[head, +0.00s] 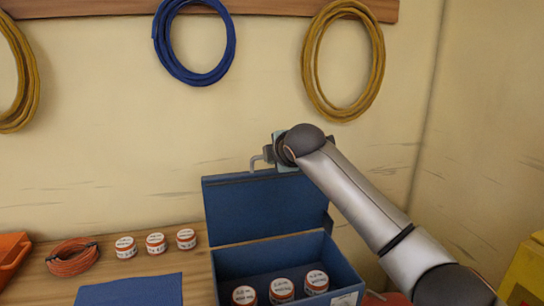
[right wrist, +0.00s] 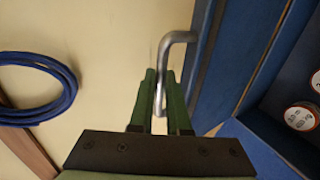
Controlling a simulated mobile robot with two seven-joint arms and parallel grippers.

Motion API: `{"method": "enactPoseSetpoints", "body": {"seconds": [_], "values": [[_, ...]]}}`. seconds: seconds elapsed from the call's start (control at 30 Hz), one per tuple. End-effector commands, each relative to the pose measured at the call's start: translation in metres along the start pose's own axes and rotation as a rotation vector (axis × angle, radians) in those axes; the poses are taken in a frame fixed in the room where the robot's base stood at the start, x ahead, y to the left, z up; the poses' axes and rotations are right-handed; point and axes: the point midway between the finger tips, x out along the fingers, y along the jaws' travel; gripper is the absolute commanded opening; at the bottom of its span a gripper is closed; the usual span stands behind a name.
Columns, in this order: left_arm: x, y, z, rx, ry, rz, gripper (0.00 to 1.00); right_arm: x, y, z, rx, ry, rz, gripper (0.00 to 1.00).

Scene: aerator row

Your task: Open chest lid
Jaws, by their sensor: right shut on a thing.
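The blue chest (head: 348,272) stands on the wooden table with its lid (head: 262,210) raised, standing about upright at the back. A bent metal handle (head: 256,163) sits at the lid's upper edge. My right gripper (head: 273,156) is at the lid's top, shut on this handle. In the right wrist view the green fingers of the right gripper (right wrist: 160,80) are on either side of the handle (right wrist: 176,38), beside the blue lid (right wrist: 210,65). Part of the handle is hidden by the gripper. My left gripper is not in view.
Several white jars with red bands stand in the chest (head: 283,289) and on the table (head: 156,243). An orange cable coil (head: 73,262), an orange bin (head: 12,258) and a blue mat (head: 135,290) lie left. Blue (head: 162,58) and yellow coils hang behind.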

Motion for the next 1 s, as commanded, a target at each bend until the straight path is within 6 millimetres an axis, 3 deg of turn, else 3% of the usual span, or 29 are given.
{"method": "enactPoseSetpoints", "body": {"seconds": [0.27, 0.3, 0.57, 1.0], "values": [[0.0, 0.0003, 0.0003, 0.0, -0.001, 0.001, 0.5, 0.0004, -0.0008, 0.0008, 0.0, -0.002, -0.002, 0.0], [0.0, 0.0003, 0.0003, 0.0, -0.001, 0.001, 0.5, 0.0004, -0.0009, 0.0008, 0.0, -0.002, -0.002, 0.16], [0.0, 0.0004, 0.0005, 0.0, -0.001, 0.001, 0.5, 0.0005, -0.0009, 0.0006, 0.001, -0.001, -0.002, 0.45], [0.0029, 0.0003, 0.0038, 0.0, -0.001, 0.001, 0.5, -0.0059, -0.0025, 0.0003, 0.002, 0.0, -0.003, 0.45]]}}
